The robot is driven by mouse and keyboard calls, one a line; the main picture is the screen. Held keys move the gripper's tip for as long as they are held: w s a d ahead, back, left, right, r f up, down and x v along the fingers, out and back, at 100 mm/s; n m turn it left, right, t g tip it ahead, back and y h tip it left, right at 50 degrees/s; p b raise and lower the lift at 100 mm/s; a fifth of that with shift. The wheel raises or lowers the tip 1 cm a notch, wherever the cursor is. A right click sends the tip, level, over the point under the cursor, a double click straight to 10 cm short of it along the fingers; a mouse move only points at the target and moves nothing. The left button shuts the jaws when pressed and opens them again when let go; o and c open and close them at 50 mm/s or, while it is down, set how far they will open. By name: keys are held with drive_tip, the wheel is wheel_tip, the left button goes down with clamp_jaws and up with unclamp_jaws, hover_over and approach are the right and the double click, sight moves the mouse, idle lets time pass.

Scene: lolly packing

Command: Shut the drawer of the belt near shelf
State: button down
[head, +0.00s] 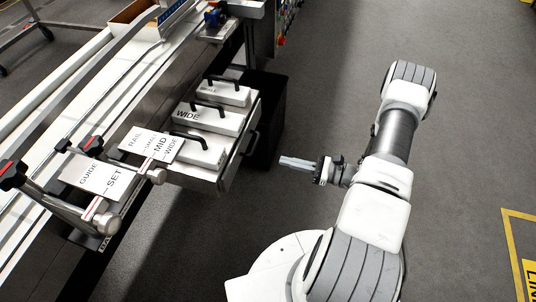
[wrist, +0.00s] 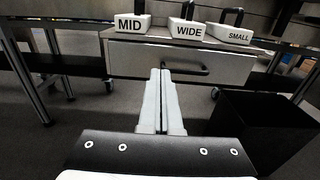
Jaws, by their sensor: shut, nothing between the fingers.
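The drawer (head: 228,178) under the belt (head: 75,100) stands pulled out, with white blocks with black handles in it. The blocks are marked MID (wrist: 130,24), WIDE (wrist: 188,30) and SMALL (wrist: 238,37) in the wrist view. The drawer's grey front (wrist: 128,53) faces my gripper, and its dark bar handle (wrist: 185,69) is near the middle of that front. My gripper (head: 284,162) is shut and empty, a short way out from the drawer front and pointing at it. In the wrist view the fingertips (wrist: 160,72) overlap the handle's left end; contact cannot be told.
A black bin (wrist: 265,125) stands on the floor at the right in the wrist view, below the drawer. Grey floor (head: 460,120) is clear around my arm.

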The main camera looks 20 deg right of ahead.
sight(238, 149)
drive_tip(key=b+x, duration=0.2)
drive_tip(key=x, duration=1)
drive_tip(key=shift+a, duration=0.15)
drive_tip(key=shift+w+a, duration=0.3)
drive_tip(key=shift+a, duration=0.05)
drive_tip(key=shift+x, duration=1.25)
drive_tip(key=shift+r, duration=0.15)
drive_tip(key=shift+d, duration=0.15)
drive_tip(key=shift+s+d, duration=0.25)
drive_tip(key=shift+d, duration=0.2)
drive_tip(key=p+v, duration=0.1)
drive_tip(key=v, duration=1.3)
drive_tip(key=shift+a, duration=0.15)
